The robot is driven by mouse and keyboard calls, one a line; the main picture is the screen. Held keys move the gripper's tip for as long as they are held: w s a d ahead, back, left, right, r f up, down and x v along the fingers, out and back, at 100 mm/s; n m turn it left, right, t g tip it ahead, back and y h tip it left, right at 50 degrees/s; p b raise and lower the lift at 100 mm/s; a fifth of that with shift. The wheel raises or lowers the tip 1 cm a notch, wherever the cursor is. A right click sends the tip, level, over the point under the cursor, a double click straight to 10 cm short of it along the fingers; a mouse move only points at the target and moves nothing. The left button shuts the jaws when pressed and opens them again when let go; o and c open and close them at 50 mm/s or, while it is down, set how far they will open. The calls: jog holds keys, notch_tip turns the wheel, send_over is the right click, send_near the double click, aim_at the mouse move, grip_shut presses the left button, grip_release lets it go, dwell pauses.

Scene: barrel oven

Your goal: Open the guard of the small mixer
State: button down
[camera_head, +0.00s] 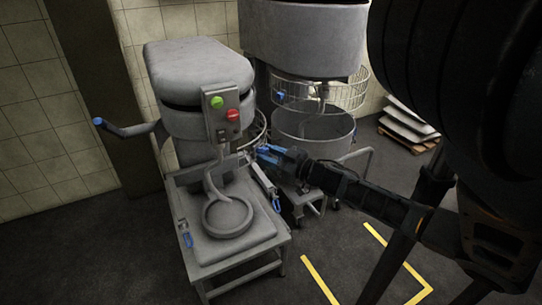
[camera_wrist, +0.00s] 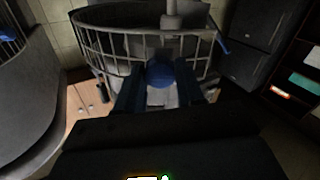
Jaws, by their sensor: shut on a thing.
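The small mixer (camera_head: 198,85) stands left of centre in the head view, with a green and a red button on its front box. Its dough hook (camera_head: 215,185) hangs in plain view above a round ring (camera_head: 228,216) on the base. Part of its wire guard (camera_head: 262,128) shows at the mixer's right side, clear of the front. My gripper (camera_head: 270,153) reaches in from the right, beside the guard. In the wrist view a wire guard (camera_wrist: 105,45) curves ahead, and my fingers (camera_wrist: 159,85) are shut on a blue knob (camera_wrist: 160,74) at it. The exact contact is partly hidden.
A larger mixer with a bowl (camera_head: 312,125) and its own wire guard (camera_head: 345,92) stands close behind my gripper. A blue-tipped lever (camera_head: 125,128) sticks out left of the small mixer. A pallet with sacks (camera_head: 408,122) is at the back right. Floor in front is open, with yellow markings (camera_head: 320,280).

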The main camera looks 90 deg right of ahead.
jog(key=shift+f, duration=0.15)
jog(key=c, duration=0.7)
grip_release()
